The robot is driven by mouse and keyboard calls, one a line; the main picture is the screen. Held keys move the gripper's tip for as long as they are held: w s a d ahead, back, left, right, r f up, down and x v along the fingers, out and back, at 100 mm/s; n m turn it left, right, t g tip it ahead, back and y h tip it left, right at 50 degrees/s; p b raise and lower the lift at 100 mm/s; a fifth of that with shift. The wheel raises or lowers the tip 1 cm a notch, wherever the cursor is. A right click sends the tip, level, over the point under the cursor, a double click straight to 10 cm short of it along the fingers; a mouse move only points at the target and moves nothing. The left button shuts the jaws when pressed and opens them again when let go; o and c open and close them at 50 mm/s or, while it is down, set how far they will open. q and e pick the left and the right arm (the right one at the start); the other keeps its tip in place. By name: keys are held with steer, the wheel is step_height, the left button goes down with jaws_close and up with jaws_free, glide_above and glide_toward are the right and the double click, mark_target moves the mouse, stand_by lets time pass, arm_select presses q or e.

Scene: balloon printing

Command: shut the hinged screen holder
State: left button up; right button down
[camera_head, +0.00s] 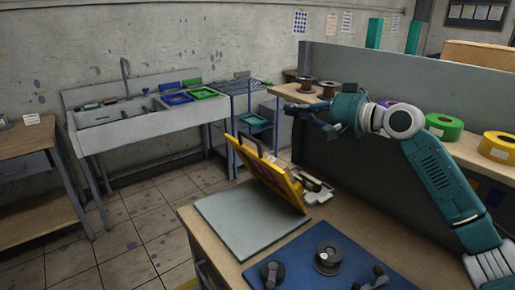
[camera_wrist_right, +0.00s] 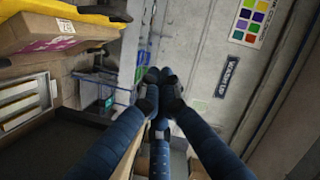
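The hinged screen holder (camera_head: 272,176) is a yellow frame with a dark handle on its upper edge. It stands tilted open above a pale grey board (camera_head: 240,220), its upper edge toward the left and its lower end at the board's right side. Its yellow edge also shows at the upper left of the wrist view (camera_wrist_right: 75,10). My right gripper (camera_head: 290,108) is in the air above and to the right of the holder, apart from it. In the wrist view its dark blue fingers converge with tips together (camera_wrist_right: 155,84), and nothing shows between them. My left gripper is not in view.
A blue mat (camera_head: 330,258) with a dark spool (camera_head: 328,257) and other dark parts lies at the table's front. A grey partition (camera_head: 400,85) rises behind, with green (camera_head: 443,126) and yellow (camera_head: 498,147) rolls nearby. A sink (camera_head: 140,125) stands at the left wall.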

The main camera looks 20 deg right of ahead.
steer(key=w+a+f+p, duration=0.1)
steer(key=w+a+f, duration=0.1)
steer(key=w+a+f+p, duration=0.1)
steer(key=w+a+f, duration=0.1)
steer(key=w+a, duration=0.1)
steer(key=w+a+f+p, duration=0.1)
steer(key=w+a+f, duration=0.1)
steer(key=shift+w+a+f+p, duration=0.1)
steer(key=shift+w+a+p, duration=0.15)
steer(key=shift+p, duration=0.05)
steer(key=shift+s+a+f, duration=0.2)
steer(key=shift+f, duration=0.1)
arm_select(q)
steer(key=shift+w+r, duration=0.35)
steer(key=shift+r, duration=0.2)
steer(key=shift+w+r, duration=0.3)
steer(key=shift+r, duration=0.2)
arm_select(e)
steer(key=shift+a+f, duration=0.1)
